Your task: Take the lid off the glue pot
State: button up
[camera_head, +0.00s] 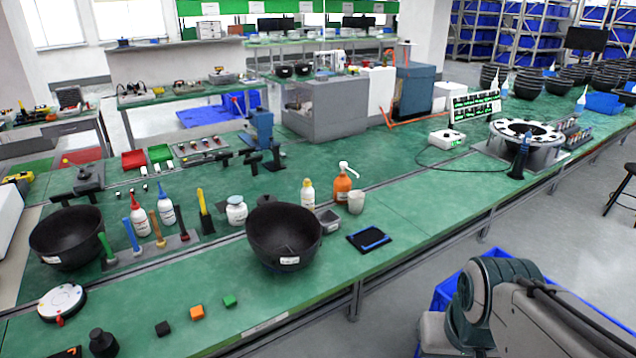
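A small white pot with a grey-blue lid (236,210) stands upright on the green bench, just left of the large black bowl; it looks like the glue pot. Its lid sits on top, and the label on its front is too small to read. Part of my arm shows at the lower right, beyond the bench's front edge and well away from the pot. My gripper's fingers do not show.
A large black bowl (284,238) stands right of the pot, close to it. A tool rack (160,247) with upright handles and two white bottles are at left. An orange pump bottle (342,184) and white cup (356,202) stand to the right. The front bench strip holds small blocks (197,312).

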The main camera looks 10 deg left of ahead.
aim_at(266, 197)
jog(key=z, duration=0.2)
jog(key=i, duration=0.7)
jog(key=u, duration=0.75)
jog(key=i, duration=0.75)
jog(key=u, duration=0.75)
